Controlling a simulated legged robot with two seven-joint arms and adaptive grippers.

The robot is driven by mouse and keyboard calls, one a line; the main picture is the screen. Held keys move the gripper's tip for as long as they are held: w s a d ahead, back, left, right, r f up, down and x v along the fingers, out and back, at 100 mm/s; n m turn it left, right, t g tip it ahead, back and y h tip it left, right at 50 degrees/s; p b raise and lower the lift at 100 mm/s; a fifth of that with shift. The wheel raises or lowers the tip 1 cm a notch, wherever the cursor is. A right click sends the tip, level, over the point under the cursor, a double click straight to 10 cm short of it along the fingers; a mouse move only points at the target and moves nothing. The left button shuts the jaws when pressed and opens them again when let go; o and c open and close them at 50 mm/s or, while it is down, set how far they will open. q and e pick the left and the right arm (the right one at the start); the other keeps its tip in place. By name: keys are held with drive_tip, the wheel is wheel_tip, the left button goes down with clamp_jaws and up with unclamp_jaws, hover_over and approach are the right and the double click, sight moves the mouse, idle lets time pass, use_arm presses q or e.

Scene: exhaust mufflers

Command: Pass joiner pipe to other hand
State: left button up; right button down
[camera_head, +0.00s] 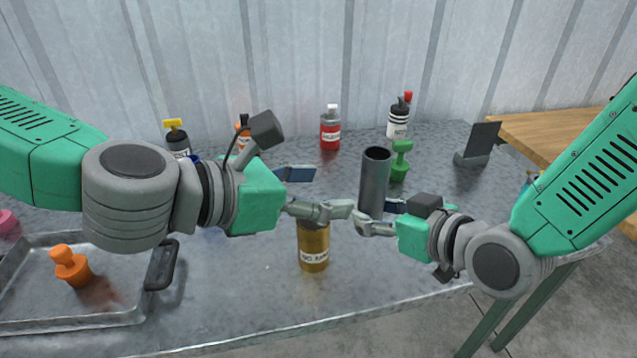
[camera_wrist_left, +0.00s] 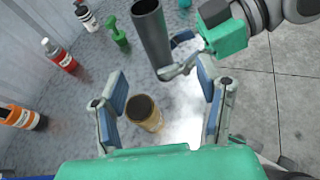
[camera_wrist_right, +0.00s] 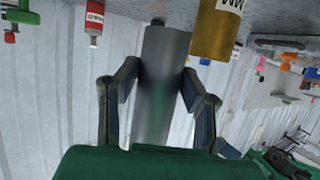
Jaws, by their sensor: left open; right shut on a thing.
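The joiner pipe is a grey open-ended tube (camera_head: 375,180), held upright above the table by my right gripper (camera_head: 377,218). In the right wrist view the pipe (camera_wrist_right: 162,85) stands between the right fingers, which are shut on it. My left gripper (camera_head: 318,190) is open and empty, just left of the pipe. In the left wrist view the pipe (camera_wrist_left: 152,40) is beyond the open left fingers (camera_wrist_left: 165,85), with the right gripper (camera_wrist_left: 190,60) around its lower part. The left fingers do not touch the pipe there.
A gold can (camera_head: 314,250) stands on the metal table (camera_head: 250,310) below my left gripper. A tray (camera_head: 120,315) with an orange piece (camera_head: 70,266) is at left. A red bottle (camera_head: 330,130), a green piece (camera_head: 401,160) and a dark stand (camera_head: 478,145) are behind.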

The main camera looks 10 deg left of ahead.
sight(382, 184)
use_arm(q)
drive_tip(key=x, duration=1.2)
drive_tip(key=shift+w+d+r, duration=0.1)
drive_tip(key=shift+r, duration=0.2)
use_arm(e)
drive_tip(key=shift+d, duration=0.1)
use_arm(q)
clamp_jaws()
use_arm(e)
drive_tip(key=c, duration=0.9)
unclamp_jaws()
